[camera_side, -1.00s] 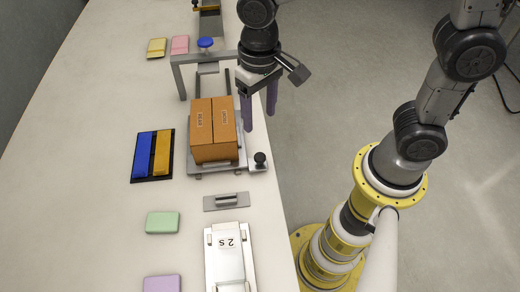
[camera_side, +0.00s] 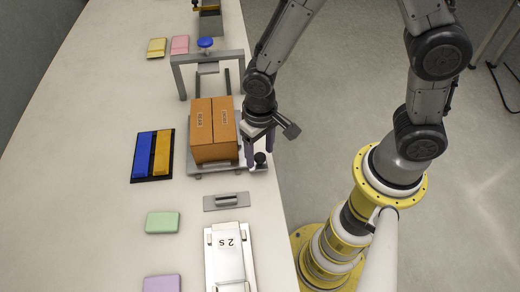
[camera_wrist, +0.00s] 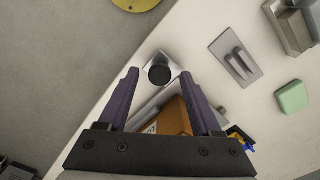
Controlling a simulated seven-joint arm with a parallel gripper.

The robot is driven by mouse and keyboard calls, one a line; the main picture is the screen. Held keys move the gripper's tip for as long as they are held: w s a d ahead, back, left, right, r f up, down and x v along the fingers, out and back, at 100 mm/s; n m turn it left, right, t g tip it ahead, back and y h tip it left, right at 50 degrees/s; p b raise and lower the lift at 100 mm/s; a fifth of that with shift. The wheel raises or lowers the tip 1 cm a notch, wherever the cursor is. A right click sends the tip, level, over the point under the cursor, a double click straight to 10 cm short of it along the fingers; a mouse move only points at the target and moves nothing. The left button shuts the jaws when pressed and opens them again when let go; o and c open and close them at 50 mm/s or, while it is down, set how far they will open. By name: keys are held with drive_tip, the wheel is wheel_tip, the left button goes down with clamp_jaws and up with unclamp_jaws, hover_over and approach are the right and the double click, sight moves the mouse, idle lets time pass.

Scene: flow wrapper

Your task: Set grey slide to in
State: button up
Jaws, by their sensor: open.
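The grey slide (camera_side: 205,172) is a flat carriage on dark rails, with a black knob (camera_side: 260,158) on a small plate at its near right corner. Two orange-brown boxes (camera_side: 212,130) stand on it. My gripper (camera_side: 261,151) is open above the right side of the carriage, fingers pointing down at the knob. In the wrist view the black knob (camera_wrist: 160,72) shows between the two purple fingertips. I cannot tell whether the fingers reach down around it or are still above it. Part of the carriage's right edge is hidden by my gripper.
A grey frame (camera_side: 207,56) with a blue knob (camera_side: 205,43) spans the rails behind the boxes. A grey plate with a handle (camera_side: 226,201) and a white unit (camera_side: 229,258) lie in front. A blue and yellow block pair (camera_side: 152,155) sits left.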

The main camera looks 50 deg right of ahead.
clamp_jaws()
idle(0.3)
idle(1.1)
